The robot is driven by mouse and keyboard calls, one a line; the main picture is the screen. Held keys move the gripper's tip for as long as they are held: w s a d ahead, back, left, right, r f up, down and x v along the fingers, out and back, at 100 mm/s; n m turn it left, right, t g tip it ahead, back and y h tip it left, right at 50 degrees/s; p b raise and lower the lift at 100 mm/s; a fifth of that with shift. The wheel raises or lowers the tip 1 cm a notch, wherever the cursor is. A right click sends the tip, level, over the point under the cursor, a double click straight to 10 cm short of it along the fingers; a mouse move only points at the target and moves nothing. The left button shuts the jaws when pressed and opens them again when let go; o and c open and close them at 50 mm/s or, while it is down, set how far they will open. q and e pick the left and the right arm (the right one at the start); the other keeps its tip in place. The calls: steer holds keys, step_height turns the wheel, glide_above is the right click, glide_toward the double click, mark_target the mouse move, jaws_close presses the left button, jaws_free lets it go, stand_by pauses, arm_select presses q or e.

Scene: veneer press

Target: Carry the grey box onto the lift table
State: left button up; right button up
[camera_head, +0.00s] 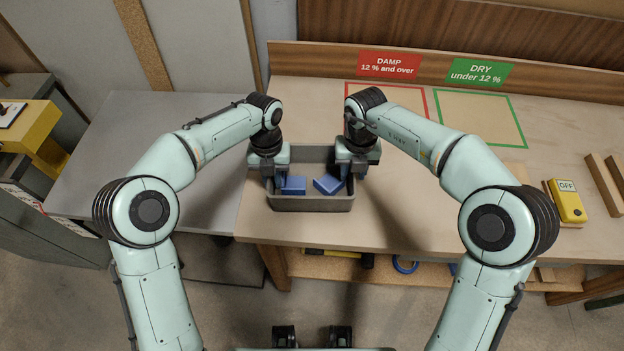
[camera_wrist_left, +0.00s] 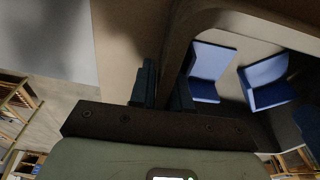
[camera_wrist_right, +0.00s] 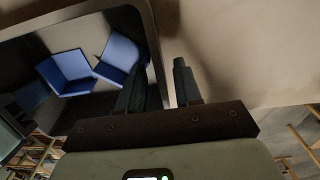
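The lift table, a grey flat top (camera_head: 150,130), adjoins the bench on the left and is empty.
Red DAMP (camera_head: 388,65) and green DRY (camera_head: 476,71) signs stand behind outlined, empty bench areas. A yellow OFF device (camera_head: 567,202) and wooden strips (camera_head: 602,183) lie at the right. A yellow unit (camera_head: 35,130) stands left of the lift table. Tools lie on a shelf below.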

arm_select(q)
steer(key=c, duration=0.3)
arm_select(e)
steer(key=c, duration=0.3)
arm_select(q)
jaws_close()
arm_select(e)
jaws_close()
steer(key=shift+r, duration=0.1)
